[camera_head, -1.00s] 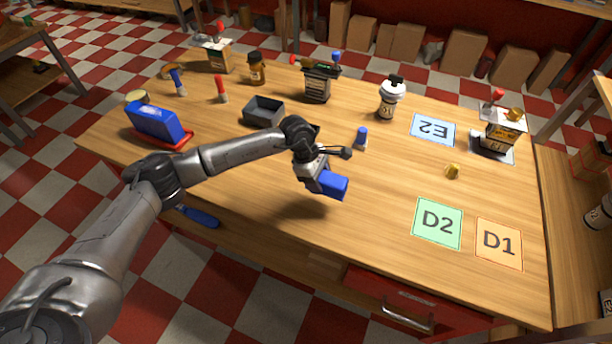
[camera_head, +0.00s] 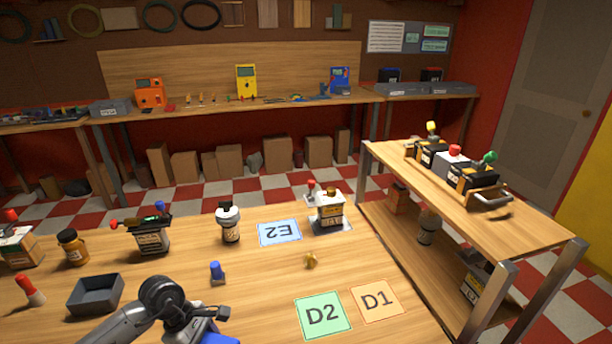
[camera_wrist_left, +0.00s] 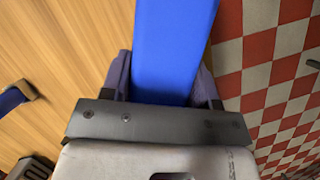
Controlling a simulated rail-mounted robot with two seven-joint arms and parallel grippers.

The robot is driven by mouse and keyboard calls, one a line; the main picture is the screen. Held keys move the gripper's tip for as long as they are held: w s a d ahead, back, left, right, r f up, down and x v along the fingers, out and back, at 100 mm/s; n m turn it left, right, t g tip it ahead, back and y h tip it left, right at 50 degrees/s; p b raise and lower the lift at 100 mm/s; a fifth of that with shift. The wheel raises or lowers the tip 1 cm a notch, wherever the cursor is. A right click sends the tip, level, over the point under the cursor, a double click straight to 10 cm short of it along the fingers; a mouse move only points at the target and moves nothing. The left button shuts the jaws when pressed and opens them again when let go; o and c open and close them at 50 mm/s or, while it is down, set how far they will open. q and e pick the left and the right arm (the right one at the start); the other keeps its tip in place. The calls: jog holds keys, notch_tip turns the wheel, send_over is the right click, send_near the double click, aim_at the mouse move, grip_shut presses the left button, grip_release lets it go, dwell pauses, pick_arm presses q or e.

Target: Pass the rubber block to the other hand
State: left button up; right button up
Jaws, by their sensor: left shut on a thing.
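The blue rubber block (camera_wrist_left: 172,50) fills the space between the jaws of my left gripper (camera_wrist_left: 165,88) in the left wrist view. The gripper is shut on it. In the head view only a small blue part of the block (camera_head: 222,339) shows at the bottom edge, beside the end of my left arm. The gripper's fingers are mostly cut off there. My right gripper is in neither view.
Mats E2 (camera_head: 279,233), D2 (camera_head: 322,315) and D1 (camera_head: 376,300) lie bare. A side bench (camera_head: 450,215) stands right.

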pick_arm(q)
jog(key=s+d+r+m+g+y, duration=0.2)
jog(key=s+r+m, duration=0.2)
jog(key=s+m, duration=0.35)
jog(key=s+d+r+m+g+y, duration=0.1)
jog(key=s+d+r+m+y, duration=0.15)
jog(key=s+m, duration=0.55)
notch_tip(320, 180, up, 43)
jog(key=a+p, duration=0.1)
jog(key=p, duration=3.7)
jog(key=shift+s+a+f+g+p, duration=0.2)
jog(key=shift+s+g+p, duration=0.1)
jog(key=shift+p, duration=0.1)
jog(key=shift+w+r, duration=0.1)
jog(key=shift+r, duration=0.05)
